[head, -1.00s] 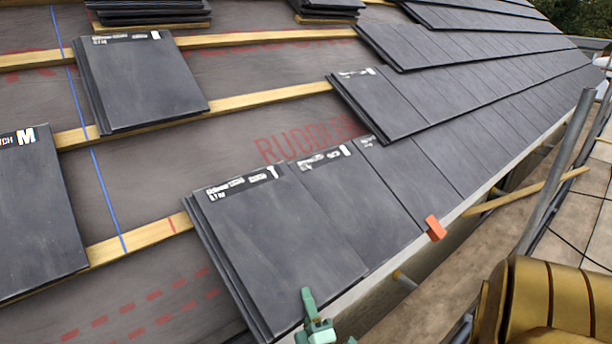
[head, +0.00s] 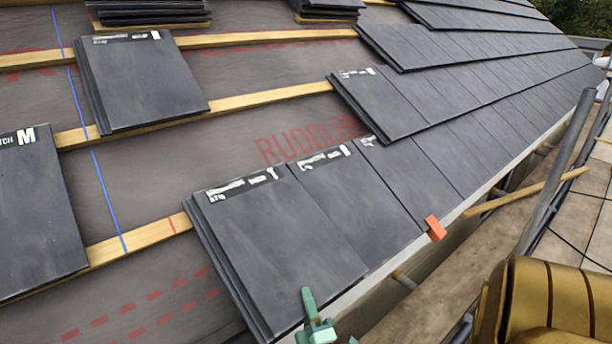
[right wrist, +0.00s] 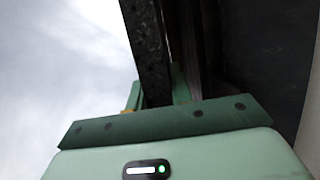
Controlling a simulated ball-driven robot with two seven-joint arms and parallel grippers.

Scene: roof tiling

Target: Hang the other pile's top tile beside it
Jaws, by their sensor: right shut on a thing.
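My right gripper (head: 311,308) is at the lower edge of the dark grey pile (head: 262,240) on the lowest courses, with a green finger over the top tile. In the right wrist view, its fingers (right wrist: 155,92) are shut on a dark tile edge (right wrist: 147,45). The pile's several stacked edges show at its left, and its top tile bears a white-printed label. Its right side meets a laid tile (head: 345,195). Another pile (head: 40,215), marked M, lies at the left. A third pile (head: 150,85) lies higher up. My left gripper is out of view.
Wooden battens (head: 250,98) cross the grey underlay (head: 200,165). Laid tile courses (head: 500,65) fill the right. An orange block (head: 434,228) sits at the eaves. A scaffold pole (head: 560,165) stands beyond.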

